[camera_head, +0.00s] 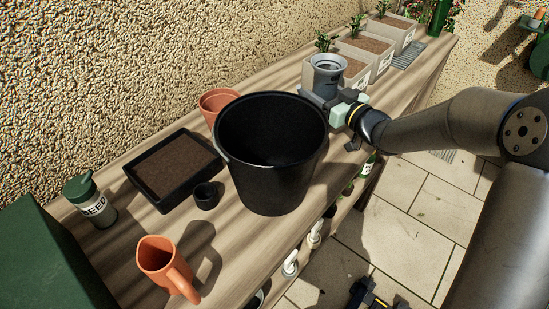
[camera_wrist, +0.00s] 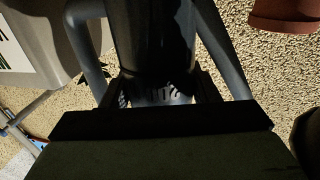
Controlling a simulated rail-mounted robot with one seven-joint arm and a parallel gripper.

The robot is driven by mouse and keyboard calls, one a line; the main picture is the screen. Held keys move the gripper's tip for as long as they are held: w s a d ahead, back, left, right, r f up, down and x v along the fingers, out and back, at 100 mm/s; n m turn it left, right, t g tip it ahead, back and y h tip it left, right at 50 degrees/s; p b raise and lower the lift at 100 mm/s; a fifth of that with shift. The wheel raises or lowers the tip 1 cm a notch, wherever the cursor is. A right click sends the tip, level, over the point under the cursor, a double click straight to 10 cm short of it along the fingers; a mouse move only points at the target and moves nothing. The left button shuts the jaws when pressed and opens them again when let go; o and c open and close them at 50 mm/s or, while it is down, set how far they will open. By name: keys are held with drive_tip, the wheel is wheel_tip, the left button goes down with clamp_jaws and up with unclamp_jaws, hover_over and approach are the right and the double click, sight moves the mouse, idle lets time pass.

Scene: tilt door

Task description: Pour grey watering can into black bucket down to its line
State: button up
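The black bucket (camera_head: 272,185) stands upright on the wooden bench in the middle of the head view. Its inside is dark, and I cannot make out a line or any contents. The grey watering can (camera_head: 327,68) is just behind and right of the bucket, looking upright, its lower part hidden by the bucket and my gripper. My gripper (camera_head: 322,95) reaches in from the right and is closed around the can. In the wrist view, the can (camera_wrist: 163,98) sits between my fingers, dark and shadowed, with pale markings near its lower edge.
A terracotta pot (camera_head: 213,98) stands behind the bucket. A soil tray (camera_head: 143,187), small black pot (camera_head: 206,196), green-lidded shaker (camera_head: 92,201) and orange jug (camera_head: 161,258) are to the left. Planters with seedlings (camera_head: 368,45) line the bench behind the can.

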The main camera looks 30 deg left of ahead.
drive_tip(key=shift+r+p, duration=1.8)
drive_tip(key=shift+r, duration=0.75)
drive_tip(key=shift+r, duration=0.1)
